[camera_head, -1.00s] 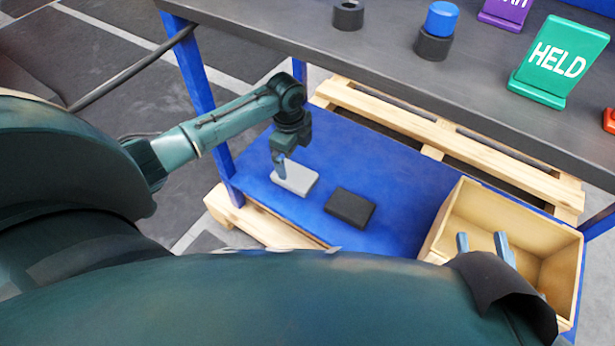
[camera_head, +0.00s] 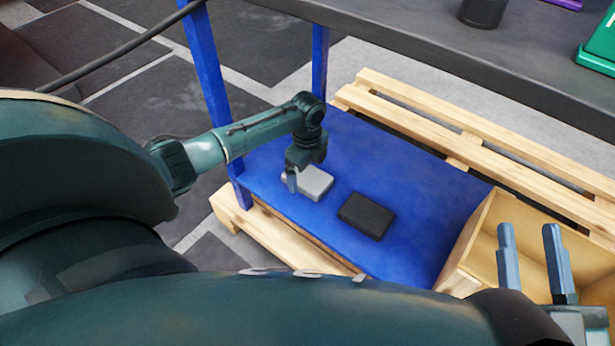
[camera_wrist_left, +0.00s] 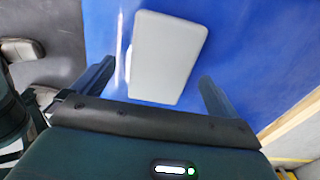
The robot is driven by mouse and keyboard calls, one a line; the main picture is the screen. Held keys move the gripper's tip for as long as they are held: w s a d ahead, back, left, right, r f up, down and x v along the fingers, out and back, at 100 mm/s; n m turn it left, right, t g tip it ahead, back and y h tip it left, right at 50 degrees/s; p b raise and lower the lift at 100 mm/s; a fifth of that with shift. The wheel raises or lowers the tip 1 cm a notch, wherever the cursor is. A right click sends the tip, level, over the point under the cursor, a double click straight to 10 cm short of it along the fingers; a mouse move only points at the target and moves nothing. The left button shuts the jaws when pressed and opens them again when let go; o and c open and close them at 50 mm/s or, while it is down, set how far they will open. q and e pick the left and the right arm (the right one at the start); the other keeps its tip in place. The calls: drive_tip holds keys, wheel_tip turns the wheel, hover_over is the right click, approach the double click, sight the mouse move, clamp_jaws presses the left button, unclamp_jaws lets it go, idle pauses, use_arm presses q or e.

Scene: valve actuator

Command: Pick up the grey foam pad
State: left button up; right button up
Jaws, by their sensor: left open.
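The grey foam pad (camera_head: 316,183) lies flat on the blue lower shelf (camera_head: 420,195), beside a black pad (camera_head: 366,215). My left gripper (camera_head: 296,184) hangs over the left part of the grey pad, and one finger shows at its left edge. In the left wrist view the grey pad (camera_wrist_left: 168,55) lies ahead between the two spread fingers of the left gripper (camera_wrist_left: 157,70), with blue shelf visible on both sides. The left gripper is open and holds nothing. My right gripper (camera_head: 530,232) is open and empty, in front of the wooden box.
The wooden box (camera_head: 482,222) stands at the right end of the blue shelf. A dark tabletop (camera_head: 420,50) overhangs the shelf from behind. A blue table leg (camera_head: 212,75) rises near my left arm. A wooden pallet (camera_head: 440,130) shows behind the shelf.

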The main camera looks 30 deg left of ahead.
use_arm(q)
wheel_tip(320, 180, down, 2)
drive_tip(key=shift+f+b, duration=0.25)
drive_tip(key=shift+b, duration=0.25)
drive_tip(key=shift+w+f, duration=0.1)
use_arm(e)
drive_tip(key=shift+w+d+r+n+t+y, duration=0.1)
drive_tip(key=shift+w+r+n+t+y, duration=0.1)
drive_tip(key=shift+r+n+y, duration=0.35)
drive_tip(key=shift+w+d+r+n+t+y, duration=0.1)
drive_tip(key=shift+w+r+n+t+y, duration=0.1)
drive_tip(key=shift+r+n+y, duration=0.3)
use_arm(q)
drive_tip(key=shift+c, duration=0.4)
drive_tip(key=c, duration=1)
